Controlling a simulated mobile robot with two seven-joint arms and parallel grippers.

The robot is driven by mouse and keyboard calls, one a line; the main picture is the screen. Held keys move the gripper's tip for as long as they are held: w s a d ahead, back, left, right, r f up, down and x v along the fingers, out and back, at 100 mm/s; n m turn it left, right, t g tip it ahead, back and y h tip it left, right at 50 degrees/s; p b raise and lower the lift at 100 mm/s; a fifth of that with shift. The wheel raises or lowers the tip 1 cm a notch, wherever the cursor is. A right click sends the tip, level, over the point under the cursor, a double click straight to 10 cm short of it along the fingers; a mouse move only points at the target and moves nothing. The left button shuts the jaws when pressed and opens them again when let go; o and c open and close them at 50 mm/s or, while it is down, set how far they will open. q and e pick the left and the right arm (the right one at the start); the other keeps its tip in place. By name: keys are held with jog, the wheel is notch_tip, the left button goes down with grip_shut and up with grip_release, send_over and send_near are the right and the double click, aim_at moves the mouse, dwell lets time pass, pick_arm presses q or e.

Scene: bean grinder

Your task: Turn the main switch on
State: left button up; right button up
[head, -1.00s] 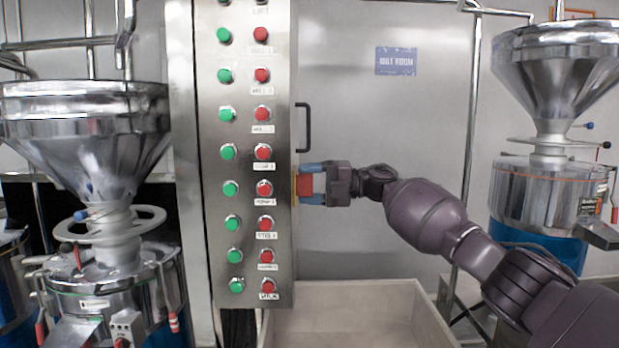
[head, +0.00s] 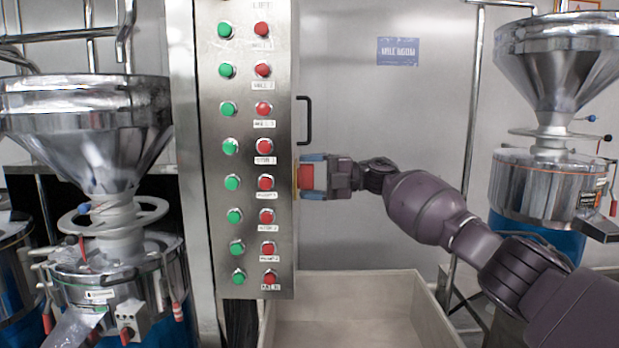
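The main switch appears to be the red part (head: 306,177) with a yellow edge on the right side of the metal control panel (head: 212,200). My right gripper (head: 312,177) is at that side, with its blue-tipped fingers above and below the red part. The fingers look close to or touching it; I cannot tell whether they squeeze it. The panel front carries a column of green buttons (head: 232,183) and a column of red buttons (head: 265,183) with small labels. My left gripper is not in view.
A pale open bin (head: 350,300) stands below. Steel hopper grinders stand at the left (head: 85,110) and right (head: 560,60). A grey wall with a blue sign (head: 398,52) is behind.

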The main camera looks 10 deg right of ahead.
jog(key=shift+o, duration=0.8)
jog(key=shift+d, duration=0.2)
jog(key=s+d+b, duration=0.1)
jog(key=s+d, duration=0.1)
jog(key=d, duration=0.8)
jog(key=shift+s+d, duration=0.1)
